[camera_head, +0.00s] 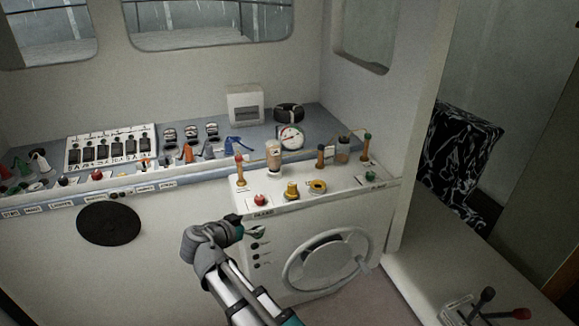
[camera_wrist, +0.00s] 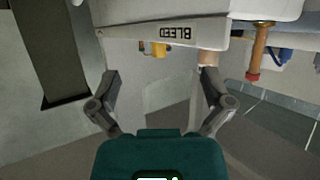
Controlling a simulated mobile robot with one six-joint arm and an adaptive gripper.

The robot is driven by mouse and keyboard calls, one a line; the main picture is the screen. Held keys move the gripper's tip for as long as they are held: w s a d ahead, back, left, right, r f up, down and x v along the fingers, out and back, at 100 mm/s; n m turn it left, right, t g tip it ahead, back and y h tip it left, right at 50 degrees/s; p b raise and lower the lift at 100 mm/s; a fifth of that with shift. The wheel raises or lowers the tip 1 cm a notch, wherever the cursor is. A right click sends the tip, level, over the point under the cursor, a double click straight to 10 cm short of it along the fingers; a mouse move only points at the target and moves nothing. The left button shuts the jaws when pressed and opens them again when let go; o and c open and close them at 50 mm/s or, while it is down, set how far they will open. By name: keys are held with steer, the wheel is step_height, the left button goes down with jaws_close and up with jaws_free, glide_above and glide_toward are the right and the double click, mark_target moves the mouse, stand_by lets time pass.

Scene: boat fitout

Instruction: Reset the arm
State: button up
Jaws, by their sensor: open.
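My arm (camera_head: 245,298) rises from the bottom of the head view and bends at a grey joint. My gripper (camera_head: 258,231) is in front of the white console's face, left of the wheel, with its fingers small and partly unclear in this view. In the wrist view my gripper (camera_wrist: 160,76) has its two fingers spread wide apart with nothing held between them. A white ledge with a BLEED label (camera_wrist: 172,32) shows beyond the fingertips.
The white console (camera_head: 262,211) carries valves, a red button and a gauge (camera_head: 290,137). A wheel (camera_head: 328,259) is on its front. A long counter with a switch panel (camera_head: 110,148) and several tools lies left. Levers (camera_head: 487,296) stand at bottom right.

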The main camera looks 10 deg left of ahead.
steer(key=shift+d, duration=0.1)
steer(key=w+d+f+n+g, duration=0.15)
steer(key=d+f+g, duration=0.25)
steer(key=d, duration=0.7)
steer(key=w+d+f+g, duration=0.2)
steer(key=d+f+g, duration=0.1)
steer(key=d, duration=0.8)
steer(key=s+d+f+n+g+y, duration=0.1)
steer(key=s+d+f+g+y, duration=0.1)
steer(key=d, duration=0.8)
steer(key=s+d+f+n+g+y, duration=0.2)
steer(key=s+d+g+y, duration=0.1)
steer(key=d, duration=0.7)
steer(key=shift+s+f, duration=0.25)
steer(key=shift+s, duration=0.35)
